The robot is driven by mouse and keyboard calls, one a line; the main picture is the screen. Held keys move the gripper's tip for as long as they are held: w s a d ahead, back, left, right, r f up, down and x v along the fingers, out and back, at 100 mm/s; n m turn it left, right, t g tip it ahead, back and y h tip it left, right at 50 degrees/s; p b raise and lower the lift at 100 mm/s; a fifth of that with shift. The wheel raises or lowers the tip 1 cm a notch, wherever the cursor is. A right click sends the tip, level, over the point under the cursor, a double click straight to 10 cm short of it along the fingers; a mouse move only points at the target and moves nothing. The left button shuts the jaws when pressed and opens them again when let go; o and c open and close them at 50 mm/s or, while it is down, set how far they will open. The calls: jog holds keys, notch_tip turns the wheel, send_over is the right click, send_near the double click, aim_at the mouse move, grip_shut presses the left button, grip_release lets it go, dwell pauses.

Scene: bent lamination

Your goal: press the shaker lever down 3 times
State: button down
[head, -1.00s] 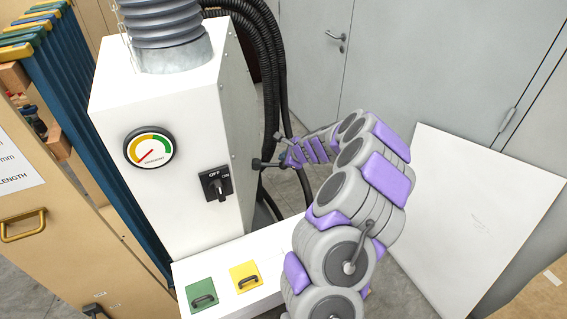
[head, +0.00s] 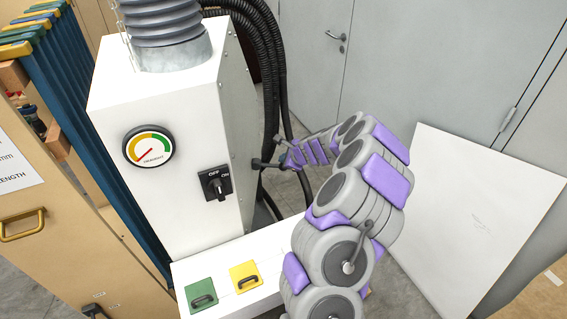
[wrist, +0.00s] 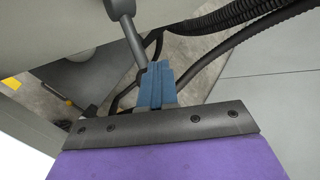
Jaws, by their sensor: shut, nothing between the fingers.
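The shaker lever (head: 268,165) sticks out from the right side of the white machine, a thin grey rod with a dark rounded end close to the machine wall. In the wrist view the lever (wrist: 131,38) comes down from the top, its thick dark end uppermost. My gripper (head: 283,158) is beside the lever, to the right of the machine. In the wrist view its blue fingertips (wrist: 156,82) are shut with nothing between them, close to the lever's lower end. I cannot tell whether they touch.
The white machine (head: 165,215) has a gauge (head: 150,147) and a black switch (head: 216,184). Black hoses (head: 270,80) run behind the lever. A white board (head: 480,215) leans against grey doors on the right. A wooden cabinet (head: 60,215) stands at left.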

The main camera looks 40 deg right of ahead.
jog(key=shift+f+b, duration=0.65)
jog(key=shift+f, duration=0.8)
dwell(1.2)
jog(key=shift+r, duration=0.1)
dwell(0.5)
jog(key=shift+r+p, duration=2.35)
jog(key=shift+p, duration=0.1)
notch_tip(320, 180, up, 5)
jog(key=p, duration=0.5)
